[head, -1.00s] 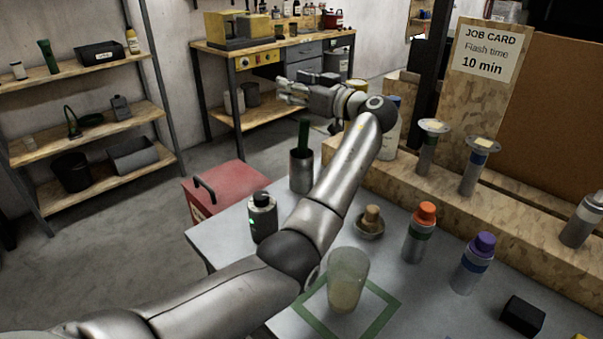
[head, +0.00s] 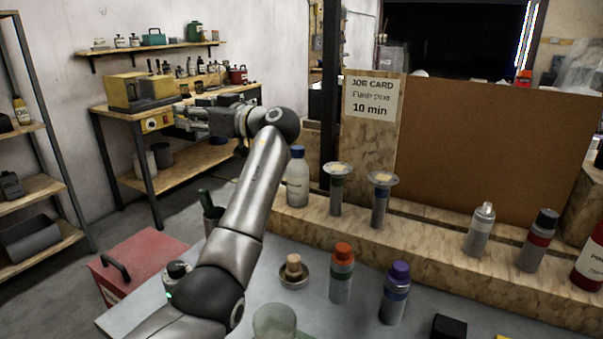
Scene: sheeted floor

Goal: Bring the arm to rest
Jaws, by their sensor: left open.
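My left arm comes in from the lower left and reaches up across the table. My left gripper (head: 190,120) points left, held in the air in front of the far workbench. Its fingers look apart, with nothing visible between them. My right gripper is not in view. Below the arm, the grey table (head: 275,312) carries an orange-capped bottle (head: 342,275), a purple-capped bottle (head: 395,295) and a small dish with a brown stopper (head: 294,271). A translucent cup (head: 273,322) is cut off at the bottom edge.
A white bottle (head: 297,180) stands close right of my forearm, by the wooden ledge (head: 450,240). A red toolbox (head: 140,262) is left of the table. Open floor lies further left.

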